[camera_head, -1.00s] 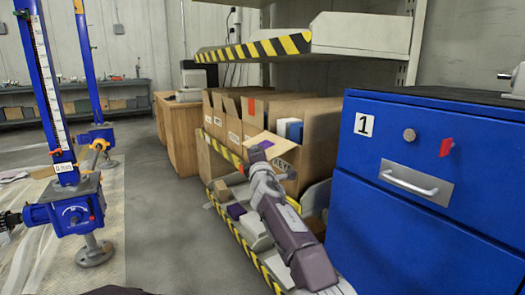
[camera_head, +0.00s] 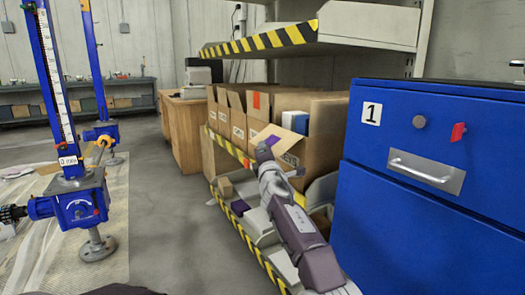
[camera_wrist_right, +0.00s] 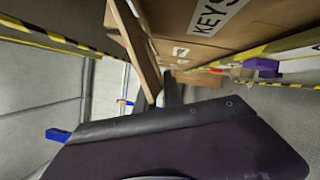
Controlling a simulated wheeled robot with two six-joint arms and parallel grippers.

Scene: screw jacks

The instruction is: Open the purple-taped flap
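The open cardboard box marked KEYS (camera_head: 322,150) stands on the shelf, and its label also shows in the right wrist view (camera_wrist_right: 218,16). Its raised flap (camera_head: 291,138) leans out toward the aisle, with purple tape (camera_head: 272,141) near the gripper. My right gripper (camera_head: 263,152) is at the flap's outer edge. In the right wrist view the flap (camera_wrist_right: 136,45) shows nearly edge-on, its lower end by the dark fingertips (camera_wrist_right: 160,92). Contact looks close, but I cannot tell whether the fingers are shut on it. My left gripper is out of view.
More boxes (camera_head: 238,115) stand left of the KEYS box. A striped shelf edge (camera_head: 262,40) hangs above, and a lower shelf (camera_head: 250,240) holds small parts. A blue cabinet (camera_head: 430,230) stands close on the right. Blue screw jacks (camera_head: 75,205) stand left; the grey floor between is clear.

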